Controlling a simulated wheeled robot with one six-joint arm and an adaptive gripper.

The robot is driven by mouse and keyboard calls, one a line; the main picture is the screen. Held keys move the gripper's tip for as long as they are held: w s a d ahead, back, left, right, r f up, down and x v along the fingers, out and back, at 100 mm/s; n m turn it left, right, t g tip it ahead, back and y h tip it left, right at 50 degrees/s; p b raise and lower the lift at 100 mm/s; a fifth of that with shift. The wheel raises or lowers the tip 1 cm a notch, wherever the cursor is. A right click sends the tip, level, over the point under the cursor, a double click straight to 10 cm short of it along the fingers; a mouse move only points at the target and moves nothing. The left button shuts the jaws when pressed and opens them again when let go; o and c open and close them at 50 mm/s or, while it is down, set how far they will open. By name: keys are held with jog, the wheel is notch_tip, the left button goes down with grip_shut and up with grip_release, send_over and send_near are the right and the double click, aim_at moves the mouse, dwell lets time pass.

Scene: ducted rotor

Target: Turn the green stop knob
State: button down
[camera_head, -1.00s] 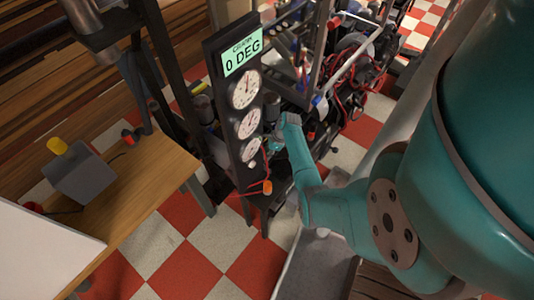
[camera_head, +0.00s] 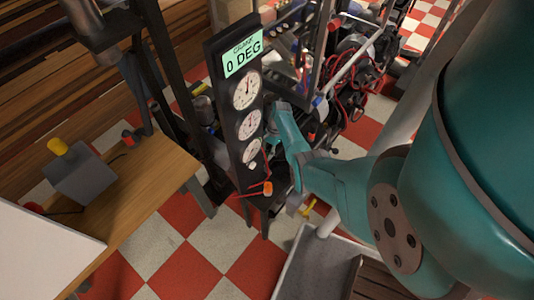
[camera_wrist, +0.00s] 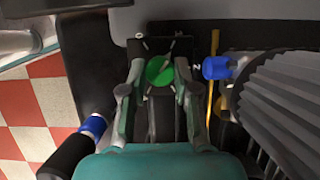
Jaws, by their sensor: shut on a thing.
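The green stop knob (camera_wrist: 160,71) is round and sits on a dark block in the upper middle of the wrist view. My gripper (camera_wrist: 154,88) reaches up to it, with one finger on each side, shut on the knob. The fingers hide the knob's sides. In the head view my arm comes in from the right and ends behind the gauge panel (camera_head: 239,110), so the knob is hidden there. The panel's green display (camera_head: 243,53) reads 0 DEG.
In the wrist view a grey ribbed part (camera_wrist: 285,100) and a blue fitting (camera_wrist: 216,68) are close on the right. A black cylinder with a blue band (camera_wrist: 93,126) is at lower left. A wooden table (camera_head: 145,190) stands left in the head view.

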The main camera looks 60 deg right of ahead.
jog(key=shift+n, duration=0.4)
jog(key=c, duration=0.8)
grip_release()
jog(key=shift+c, duration=0.2)
jog(key=w+v, duration=0.1)
jog(key=v, duration=1.1)
jog(key=shift+s, duration=0.25)
jog(key=shift+s, duration=0.1)
